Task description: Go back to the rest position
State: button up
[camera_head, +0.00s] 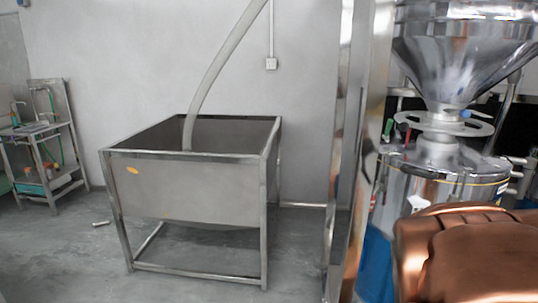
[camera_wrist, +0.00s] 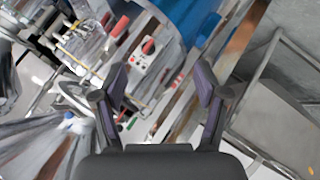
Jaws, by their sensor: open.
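My gripper (camera_wrist: 161,82) shows in the wrist view with its two dark fingers spread wide apart. Nothing is between the fingers. In the wrist view it is in front of the grinder machine, with a control panel (camera_wrist: 148,53) carrying a red knob seen past the fingers. The view is tilted. In the head view the grinder (camera_head: 440,165) stands at the right with a shiny steel hopper (camera_head: 462,50) on top. The gripper itself is not visible in the head view; a copper-coloured part of my body fills the lower right corner and hides the grinder's lower part.
A steel bin on legs (camera_head: 190,185) stands left of centre, with a pale hose (camera_head: 215,70) hanging into it. A vertical steel post (camera_head: 350,150) stands beside the grinder. A sink stand (camera_head: 45,145) is at the far left. A small metal cylinder (camera_head: 101,223) lies on the open grey floor.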

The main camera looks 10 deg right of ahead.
jog(key=s+a+r+g+y+p, duration=0.2)
jog(key=s+a+g+y+p, duration=0.2)
jog(key=s+a, duration=0.6)
jog(key=s+a+r+g+y+p, duration=0.1)
jog(key=s+a+g+y+p, duration=0.2)
jog(key=s+a+p, duration=0.5)
jog(key=s+a+g, duration=0.1)
jog(key=s+a, duration=0.1)
jog(key=a, duration=0.7)
jog(key=shift+s+r+y, duration=0.15)
jog(key=shift+r+y, duration=0.25)
jog(key=shift+c, duration=0.4)
